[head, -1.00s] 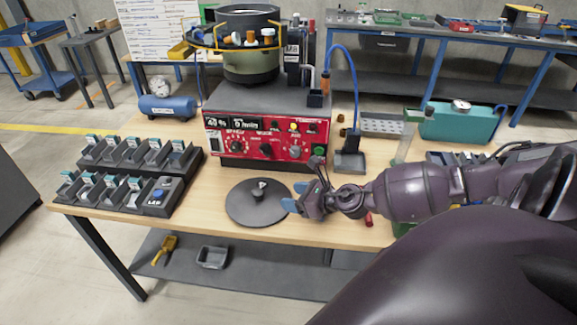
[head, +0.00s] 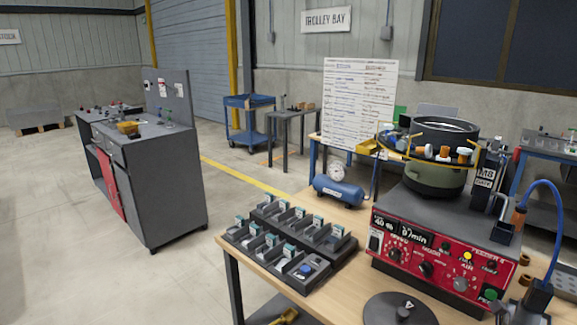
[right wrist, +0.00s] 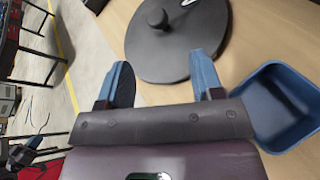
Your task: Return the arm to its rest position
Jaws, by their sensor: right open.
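My right gripper (right wrist: 160,75) is open and empty in the right wrist view, its two blue fingers spread apart. A round dark lid with a knob (right wrist: 180,55) lies on the wooden table just beyond the fingers, apart from them. The same lid is partly cut off at the bottom of the head view (head: 400,312). A dark arm part shows at the bottom right corner of the head view; the gripper itself cannot be made out there. My left gripper is in neither view.
A blue square bin (right wrist: 285,100) is right of the fingers. The red feeder panel (head: 440,255) with its bowl (head: 440,175) stands on the table, the parts rack (head: 290,245) to its left. A grey cabinet (head: 150,190) stands farther left; the floor between is clear.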

